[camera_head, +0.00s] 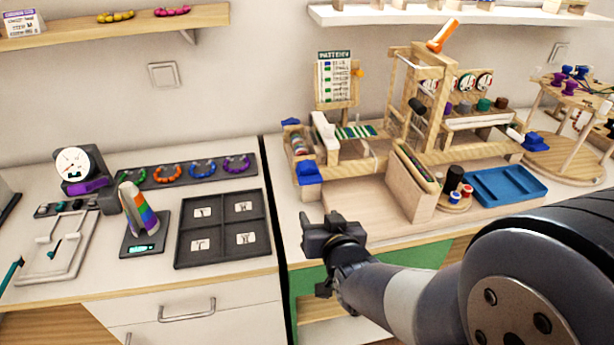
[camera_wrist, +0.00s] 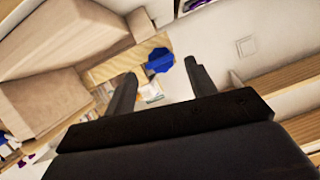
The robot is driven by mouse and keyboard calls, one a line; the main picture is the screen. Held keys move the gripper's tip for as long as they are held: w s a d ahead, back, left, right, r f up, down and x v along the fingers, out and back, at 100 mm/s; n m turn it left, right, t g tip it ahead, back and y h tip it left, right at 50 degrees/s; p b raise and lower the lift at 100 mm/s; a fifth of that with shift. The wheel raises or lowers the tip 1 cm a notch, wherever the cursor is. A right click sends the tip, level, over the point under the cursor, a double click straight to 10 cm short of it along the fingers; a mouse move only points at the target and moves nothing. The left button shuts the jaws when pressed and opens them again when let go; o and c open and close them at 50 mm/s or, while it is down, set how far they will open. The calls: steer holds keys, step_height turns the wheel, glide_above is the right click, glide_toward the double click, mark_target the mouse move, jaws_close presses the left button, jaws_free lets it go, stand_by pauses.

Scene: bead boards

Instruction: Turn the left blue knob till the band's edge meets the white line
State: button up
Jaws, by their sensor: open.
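The left blue knob (camera_head: 308,172) sits on the left front side of the wooden loom. It also shows in the wrist view (camera_wrist: 158,60), beyond the fingertips and between them. A striped green and white band (camera_head: 357,131) lies across the loom behind the knob. I cannot make out the white line or the band's edge against it. My gripper (camera_head: 322,222) is open and empty, in front of and below the knob, apart from it. In the wrist view its two dark fingers (camera_wrist: 160,80) stand wide apart.
A wooden block (camera_head: 412,185) and a blue tray (camera_head: 508,185) stand right of the knob. Another blue knob (camera_head: 537,142) is at the loom's right. A dark sorting tray (camera_head: 223,229) lies on the left counter. The loom's front board is bare near my gripper.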

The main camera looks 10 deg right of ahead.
mark_target(309, 175)
steer(key=o, duration=0.4)
steer(key=w+t, duration=0.1)
steer(key=w+t+b, duration=0.1)
steer(key=w+f+n+b, duration=0.1)
steer(key=w, duration=0.1)
steer(key=shift+d+t, duration=0.35)
steer(key=shift+t, duration=0.05)
steer(key=shift+o, duration=0.4)
steer(key=shift+w+d+r+t+h, duration=0.2)
steer(key=shift+w+t+h, duration=0.2)
steer(key=shift+w+t, duration=0.15)
steer(key=w+p, duration=0.1)
steer(key=w, duration=0.9)
steer(key=shift+w, duration=0.35)
steer(key=c, duration=1)
